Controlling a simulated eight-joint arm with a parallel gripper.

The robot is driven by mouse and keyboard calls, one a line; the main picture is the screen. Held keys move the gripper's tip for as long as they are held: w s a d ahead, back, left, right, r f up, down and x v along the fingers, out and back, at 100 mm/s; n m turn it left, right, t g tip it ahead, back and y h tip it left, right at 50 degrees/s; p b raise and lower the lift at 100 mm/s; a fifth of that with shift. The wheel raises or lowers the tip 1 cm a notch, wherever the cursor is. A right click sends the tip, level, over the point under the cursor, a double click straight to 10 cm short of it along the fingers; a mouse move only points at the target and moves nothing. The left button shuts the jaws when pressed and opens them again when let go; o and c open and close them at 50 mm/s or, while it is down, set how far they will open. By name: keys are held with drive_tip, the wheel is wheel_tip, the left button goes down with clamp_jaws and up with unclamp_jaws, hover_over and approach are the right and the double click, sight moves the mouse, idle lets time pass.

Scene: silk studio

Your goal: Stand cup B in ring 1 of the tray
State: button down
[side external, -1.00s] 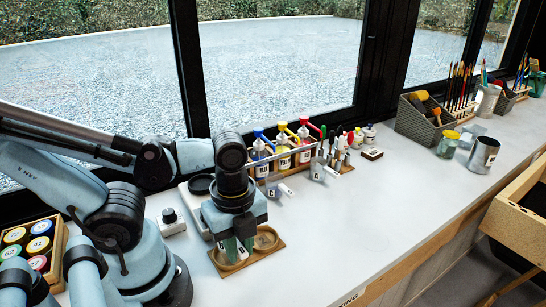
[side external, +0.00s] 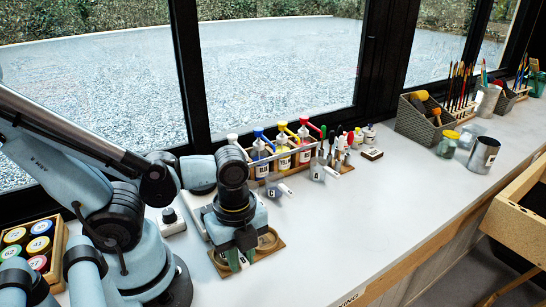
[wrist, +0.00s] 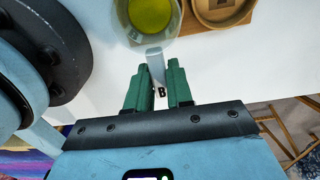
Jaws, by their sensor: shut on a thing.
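My gripper (side external: 238,260) has its green fingers shut on the pale handle of cup B (wrist: 156,64), just by the "B" tag; the fingers also show in the wrist view (wrist: 157,92). Cup B is a pale round cup with yellow-green contents, upright as far as I can tell. In the wrist view it overlaps the left part of the wooden tray (wrist: 242,24), with an empty ring recess to its right. In the side view the tray (side external: 278,244) is mostly hidden behind my gripper, and so is the cup's body. I cannot tell whether the cup touches the tray or which ring is below.
Other cups with tagged handles (side external: 281,191) stand behind the tray, near a rack of paint bottles (side external: 283,160). A small box with a knob (side external: 171,220) and a crate of colour pots (side external: 30,245) are at left.

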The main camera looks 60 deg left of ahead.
drive_tip(key=shift+f, duration=0.35)
drive_tip(key=c, duration=0.9)
unclamp_jaws()
drive_tip(key=shift+r, duration=0.1)
drive_tip(key=shift+r, duration=5.9)
drive_tip(key=w+a+n+t, duration=0.1)
drive_tip(key=w+n+t, duration=0.1)
drive_tip(key=w+n, duration=0.2)
drive_tip(key=w+a+f+n+t, duration=0.1)
drive_tip(key=w+n, duration=0.3)
drive_tip(key=n, duration=0.4)
drive_tip(key=w+a+n+t, duration=0.2)
drive_tip(key=w+n+t, duration=0.2)
drive_tip(key=n, duration=0.2)
drive_tip(key=shift+a+f, duration=0.2)
drive_tip(key=shift+a, duration=0.05)
